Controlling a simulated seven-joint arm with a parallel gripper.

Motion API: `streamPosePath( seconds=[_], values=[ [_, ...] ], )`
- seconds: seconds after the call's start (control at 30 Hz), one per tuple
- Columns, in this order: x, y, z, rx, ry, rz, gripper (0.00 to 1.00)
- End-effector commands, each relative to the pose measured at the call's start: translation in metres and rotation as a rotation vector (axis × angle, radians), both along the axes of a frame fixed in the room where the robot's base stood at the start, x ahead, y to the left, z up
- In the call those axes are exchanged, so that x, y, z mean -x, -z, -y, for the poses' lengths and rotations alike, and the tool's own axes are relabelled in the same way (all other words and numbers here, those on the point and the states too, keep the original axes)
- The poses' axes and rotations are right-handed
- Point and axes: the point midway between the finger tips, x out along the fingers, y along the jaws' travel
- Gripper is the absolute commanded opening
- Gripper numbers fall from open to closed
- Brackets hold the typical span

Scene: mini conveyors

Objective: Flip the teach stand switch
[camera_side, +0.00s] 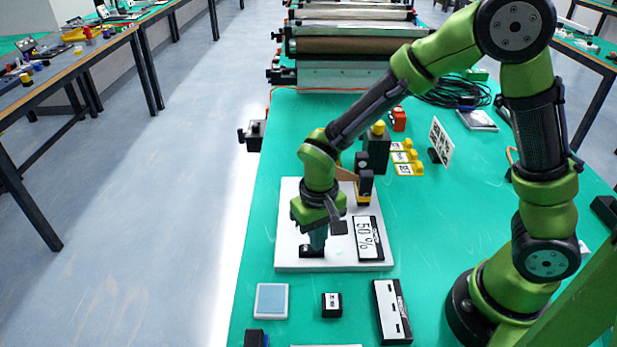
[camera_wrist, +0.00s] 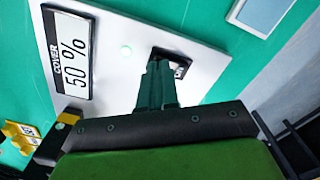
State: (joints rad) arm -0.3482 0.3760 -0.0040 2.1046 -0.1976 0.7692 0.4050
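The teach stand is a white board (camera_side: 290,225) lying on the green table; it also shows in the wrist view (camera_wrist: 112,92). The small black switch (camera_wrist: 178,66) with a white label sits on it, partly hidden behind my fingertips. In the side view the black switch (camera_side: 311,251) is at the board's front left. My gripper (camera_side: 316,244) points down right over it, fingers together. In the wrist view my gripper (camera_wrist: 159,66) ends at the switch's near edge; I cannot tell if it touches. A "50 %" panel (camera_side: 369,239) lies to the right on the board.
A black post with a yellow top (camera_side: 378,150) and yellow tagged pieces (camera_side: 407,158) stand behind. In front are a blue-grey pad (camera_side: 271,301), a small black box (camera_side: 332,305) and a black-and-white panel (camera_side: 392,312).

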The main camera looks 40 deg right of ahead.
Motion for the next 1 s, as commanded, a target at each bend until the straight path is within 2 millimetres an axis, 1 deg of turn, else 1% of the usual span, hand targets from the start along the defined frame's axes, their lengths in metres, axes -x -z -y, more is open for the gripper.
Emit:
streamPosePath(
  seconds=[0.23,0.37,1.0],
  values=[
    [0.0,0.003,0.0,0.0,0.0,0.001,0.0],
    [0.0,0.0,0.0,-0.001,0.0,0.001,0.0],
    [-0.001,-0.052,0.0,-0.001,0.0,0.003,0.0]
  ],
)
